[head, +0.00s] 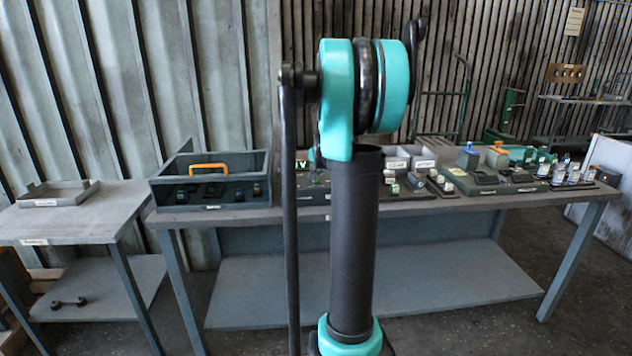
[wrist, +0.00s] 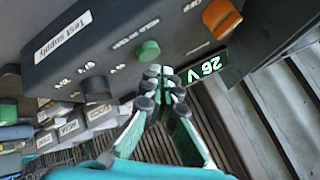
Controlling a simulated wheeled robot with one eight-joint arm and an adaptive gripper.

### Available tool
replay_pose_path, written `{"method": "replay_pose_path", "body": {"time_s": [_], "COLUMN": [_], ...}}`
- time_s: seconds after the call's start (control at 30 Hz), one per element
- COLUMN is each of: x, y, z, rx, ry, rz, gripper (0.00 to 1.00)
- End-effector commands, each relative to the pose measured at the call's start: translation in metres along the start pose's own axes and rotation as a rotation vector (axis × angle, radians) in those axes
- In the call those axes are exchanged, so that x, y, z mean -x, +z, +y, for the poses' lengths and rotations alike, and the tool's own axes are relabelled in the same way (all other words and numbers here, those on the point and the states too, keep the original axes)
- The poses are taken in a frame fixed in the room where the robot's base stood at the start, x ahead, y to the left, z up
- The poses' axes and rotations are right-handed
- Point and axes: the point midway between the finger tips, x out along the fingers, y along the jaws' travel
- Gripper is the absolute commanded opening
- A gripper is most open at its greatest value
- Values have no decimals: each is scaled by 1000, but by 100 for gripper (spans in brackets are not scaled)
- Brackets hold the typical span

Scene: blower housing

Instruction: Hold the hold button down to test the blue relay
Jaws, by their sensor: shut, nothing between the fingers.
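In the wrist view the dark test supply box (wrist: 110,40) shows tilted, with a green round button (wrist: 148,50), which I take as the hold button. Small lettering beside it is hard to read. In the head view my arm hides the gripper and most of the box. Small blue-topped parts (head: 566,160) stand at the bench's right end; I cannot tell which is the blue relay.
An orange knob (wrist: 221,18) and a black knob (wrist: 97,87) sit on the box face. In the head view a grey bin with an orange handle (head: 208,168) stands left on the bench (head: 270,215). A side table (head: 75,225) holds a shallow tray (head: 58,194).

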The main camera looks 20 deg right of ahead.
Motion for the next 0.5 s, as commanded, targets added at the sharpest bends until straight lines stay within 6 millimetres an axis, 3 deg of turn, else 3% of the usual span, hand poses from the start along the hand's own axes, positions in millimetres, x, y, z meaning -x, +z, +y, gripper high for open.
{"method": "replay_pose_path", "body": {"time_s": [0.5], "x": [-5], "y": [4], "z": [4], "rx": [0], "ry": [0], "rz": [0], "gripper": [0]}}
